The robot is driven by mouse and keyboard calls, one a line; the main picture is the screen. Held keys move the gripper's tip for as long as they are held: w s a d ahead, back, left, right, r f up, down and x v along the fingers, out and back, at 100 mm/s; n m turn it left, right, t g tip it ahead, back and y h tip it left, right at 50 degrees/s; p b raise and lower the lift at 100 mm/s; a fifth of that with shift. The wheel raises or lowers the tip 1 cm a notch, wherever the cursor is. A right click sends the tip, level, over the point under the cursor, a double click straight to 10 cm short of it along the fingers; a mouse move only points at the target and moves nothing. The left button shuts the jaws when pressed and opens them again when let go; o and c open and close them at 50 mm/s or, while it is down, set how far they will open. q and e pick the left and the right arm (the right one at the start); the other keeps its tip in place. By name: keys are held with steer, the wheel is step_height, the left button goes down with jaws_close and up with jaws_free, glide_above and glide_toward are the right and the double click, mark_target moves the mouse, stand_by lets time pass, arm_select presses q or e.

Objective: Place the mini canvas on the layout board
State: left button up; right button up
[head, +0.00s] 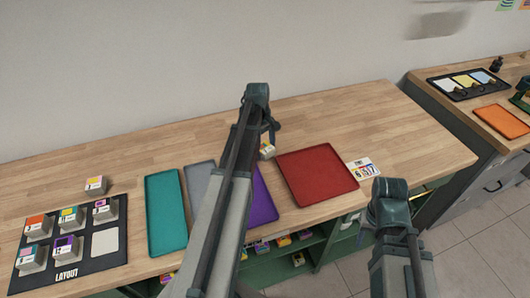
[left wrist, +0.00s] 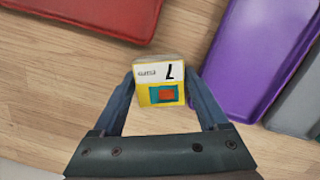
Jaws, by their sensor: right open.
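The mini canvas (head: 267,151) is a small white and yellow block with a teal and orange square on it. In the left wrist view the mini canvas (left wrist: 159,82) sits between my left fingertips, touching both. My left gripper (head: 270,133) is shut on it, low over the table between the purple and red trays. The black layout board (head: 75,268) lies at the far left. It bears several small blocks and a bare pale square (head: 105,240) at its right front. My right gripper (head: 370,235) is open near the front edge, mostly hidden by its own arm.
Teal (head: 166,212), grey (head: 199,180), purple (head: 262,203) and red (head: 316,176) trays lie between the board and the right side. Another block (head: 96,184) stands behind the board. A printed card (head: 363,168) lies beside the red tray. The back of the table is clear.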

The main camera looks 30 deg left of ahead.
mark_target(266, 148)
arm_select(q)
steer(key=c, duration=1)
steer(key=shift+c, duration=0.2)
steer(key=shift+r, duration=0.1)
step_height(266, 148, up, 3)
steer(key=p, duration=0.2)
steer(key=shift+f+p, duration=0.2)
steer(key=shift+p, duration=0.2)
steer(key=shift+r+p, duration=0.45)
steer(key=s+d, duration=0.2)
steer(key=s, duration=0.2)
steer(key=s+d+r+p, duration=0.1)
steer(key=s+d, duration=0.2)
steer(key=s, duration=0.2)
steer(key=s+d, duration=0.2)
steer(key=s, duration=0.3)
steer(key=shift+d+r, duration=0.15)
steer(key=shift+d, duration=0.25)
